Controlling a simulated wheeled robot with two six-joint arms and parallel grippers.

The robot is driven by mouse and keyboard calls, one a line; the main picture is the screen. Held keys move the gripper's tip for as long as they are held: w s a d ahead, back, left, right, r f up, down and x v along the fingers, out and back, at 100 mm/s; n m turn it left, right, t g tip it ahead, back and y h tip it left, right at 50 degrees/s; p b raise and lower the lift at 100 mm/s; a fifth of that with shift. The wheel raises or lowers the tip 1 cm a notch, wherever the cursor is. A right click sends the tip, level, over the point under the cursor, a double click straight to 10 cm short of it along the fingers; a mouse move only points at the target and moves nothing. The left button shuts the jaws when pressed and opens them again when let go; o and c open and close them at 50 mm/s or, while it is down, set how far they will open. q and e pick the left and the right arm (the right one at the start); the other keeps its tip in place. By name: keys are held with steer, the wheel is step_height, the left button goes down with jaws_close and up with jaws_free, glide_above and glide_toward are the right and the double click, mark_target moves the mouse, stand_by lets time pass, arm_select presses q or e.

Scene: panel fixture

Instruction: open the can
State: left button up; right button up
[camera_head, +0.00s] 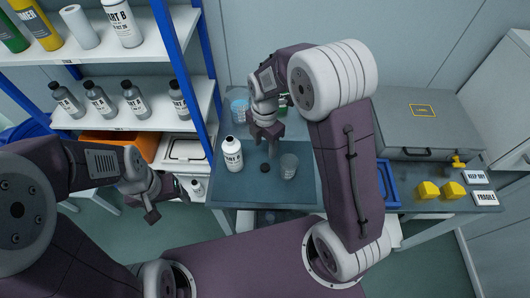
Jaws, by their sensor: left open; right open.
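No thing is plainly marked as the can. A white bottle with a dark label (233,155) stands upright on the dark mat on the table. A small black round piece (265,168) lies on the mat to its right, and a greyish cup-like container (289,166) stands to the right of that. My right gripper (266,145) is open above the mat, between the bottle and the cup-like container and apart from both. My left gripper (154,205) is open and empty left of the table, in front of the shelf.
A shelf (140,45) with several bottles stands at the left. A blue-tinted container (239,110) is at the table's back left. A blue tray (388,185), yellow pieces (428,191) and a grey case (420,118) lie to the right. The mat's front (255,195) is clear.

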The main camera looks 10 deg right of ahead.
steer(key=shift+r, duration=0.2)
steer(key=s+d+m, duration=0.3)
steer(key=s+m, duration=0.3)
steer(key=m, duration=0.6)
steer(key=s+d+r+m+t, duration=0.1)
steer(key=s+d+m, duration=0.2)
steer(key=m, duration=0.9)
steer(key=s, duration=0.3)
steer(key=shift+s, duration=0.4)
